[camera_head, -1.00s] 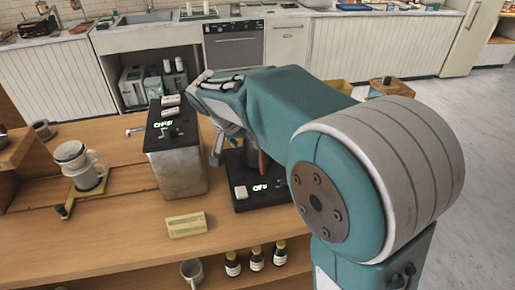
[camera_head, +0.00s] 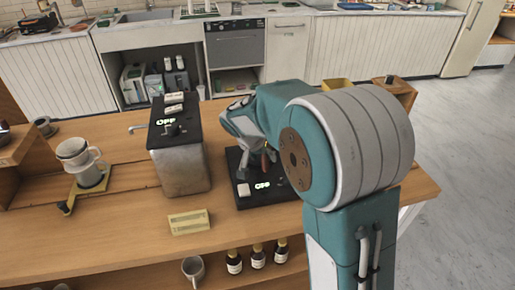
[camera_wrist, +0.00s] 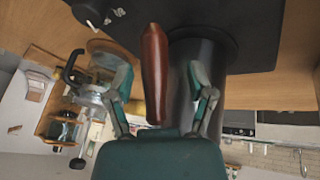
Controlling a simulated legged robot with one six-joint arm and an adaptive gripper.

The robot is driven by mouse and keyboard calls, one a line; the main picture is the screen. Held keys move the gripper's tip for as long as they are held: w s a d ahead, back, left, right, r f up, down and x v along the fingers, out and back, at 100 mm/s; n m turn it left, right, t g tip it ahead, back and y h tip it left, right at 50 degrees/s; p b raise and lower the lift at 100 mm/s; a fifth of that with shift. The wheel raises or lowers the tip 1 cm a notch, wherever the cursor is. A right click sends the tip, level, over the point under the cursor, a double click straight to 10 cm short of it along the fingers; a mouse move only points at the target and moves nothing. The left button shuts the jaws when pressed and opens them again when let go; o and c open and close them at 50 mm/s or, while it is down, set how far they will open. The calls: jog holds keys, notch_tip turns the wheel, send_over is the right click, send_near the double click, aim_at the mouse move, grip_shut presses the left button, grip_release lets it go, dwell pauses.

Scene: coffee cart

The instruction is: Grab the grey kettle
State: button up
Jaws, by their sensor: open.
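The grey kettle (camera_wrist: 186,95) stands on a black base plate (camera_head: 248,200); the wrist view looks upside down, with the plate at its top. The kettle's brown wooden handle (camera_wrist: 154,75) points at my gripper (camera_wrist: 160,90). My gripper is open, with one finger on each side of the handle. I cannot tell whether the fingers touch it. In the head view my gripper (camera_head: 252,148) covers most of the kettle, and only a bit of the reddish handle (camera_head: 265,164) shows.
A tall metal machine with a black top (camera_head: 178,160) stands just left of the base plate. A coffee dripper stand (camera_head: 84,165) is farther left.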

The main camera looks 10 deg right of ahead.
jog(key=shift+d, duration=0.25)
grip_shut()
